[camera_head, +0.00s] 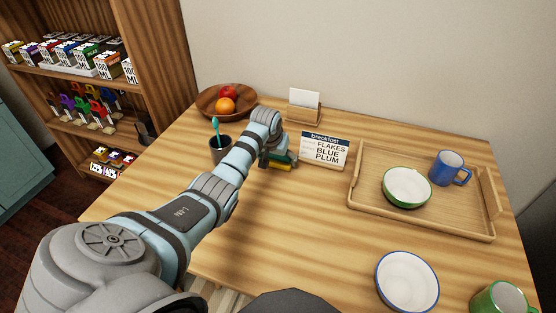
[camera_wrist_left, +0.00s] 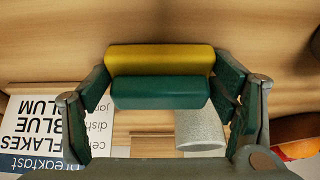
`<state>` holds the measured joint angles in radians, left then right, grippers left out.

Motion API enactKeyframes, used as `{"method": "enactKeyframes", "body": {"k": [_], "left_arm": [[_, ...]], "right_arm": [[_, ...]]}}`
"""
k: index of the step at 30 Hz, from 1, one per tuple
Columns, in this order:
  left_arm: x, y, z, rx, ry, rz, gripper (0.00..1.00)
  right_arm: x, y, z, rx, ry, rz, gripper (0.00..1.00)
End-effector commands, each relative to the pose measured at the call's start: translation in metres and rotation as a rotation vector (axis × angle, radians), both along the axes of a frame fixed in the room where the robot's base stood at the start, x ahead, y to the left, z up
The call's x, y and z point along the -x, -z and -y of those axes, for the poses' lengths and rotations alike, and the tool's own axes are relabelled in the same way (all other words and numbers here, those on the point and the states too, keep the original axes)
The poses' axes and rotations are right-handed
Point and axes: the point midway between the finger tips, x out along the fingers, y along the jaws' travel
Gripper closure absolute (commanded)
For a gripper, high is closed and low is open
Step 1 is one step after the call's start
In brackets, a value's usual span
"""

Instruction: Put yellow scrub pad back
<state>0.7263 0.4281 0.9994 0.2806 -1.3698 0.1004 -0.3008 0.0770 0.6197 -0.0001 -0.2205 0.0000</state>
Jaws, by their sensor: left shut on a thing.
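The yellow scrub pad (camera_head: 279,167) has a dark green layer along one side. In the left wrist view the pad (camera_wrist_left: 160,59) lies crosswise between the two fingers. My left gripper (camera_head: 277,154) is shut on it, near the back of the table, left of the breakfast card. The fingers of the left gripper (camera_wrist_left: 162,84) press on the pad's two ends. I cannot tell whether the pad touches the table. My right gripper is not in view.
The breakfast card (camera_head: 324,150) stands close right of the pad. A cup with a toothbrush (camera_head: 219,150) and a fruit bowl (camera_head: 209,107) are to the left. A wooden tray (camera_head: 365,201) is at the right. Shelves (camera_head: 160,55) stand at the far left. The table's middle is clear.

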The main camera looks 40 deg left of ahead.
Motion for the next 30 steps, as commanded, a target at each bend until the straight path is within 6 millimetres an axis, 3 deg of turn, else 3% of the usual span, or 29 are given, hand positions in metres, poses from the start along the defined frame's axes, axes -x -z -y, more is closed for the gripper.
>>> {"method": "enactKeyframes", "body": {"k": [5, 6, 10, 22, 26, 30], "left_arm": [[0.000, 0.001, 0.000, 0.000, 0.000, -0.001, 0.57], [0.000, 0.002, 0.000, 0.000, 0.000, -0.001, 0.20], [0.000, 0.002, 0.000, 0.000, 0.000, -0.001, 0.02], [0.000, -0.004, 0.000, -0.001, 0.001, 0.001, 0.02], [0.008, -0.027, 0.002, -0.003, 0.001, 0.002, 0.02], [0.023, -0.066, 0.007, -0.003, 0.001, 0.002, 0.02]], "right_arm": [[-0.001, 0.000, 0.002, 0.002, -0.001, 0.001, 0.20], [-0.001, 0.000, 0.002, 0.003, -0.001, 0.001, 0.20], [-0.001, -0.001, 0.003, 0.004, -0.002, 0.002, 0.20], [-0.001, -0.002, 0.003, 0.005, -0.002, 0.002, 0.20], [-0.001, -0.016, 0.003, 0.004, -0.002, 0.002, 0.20], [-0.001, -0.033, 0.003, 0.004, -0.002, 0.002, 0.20]]}}
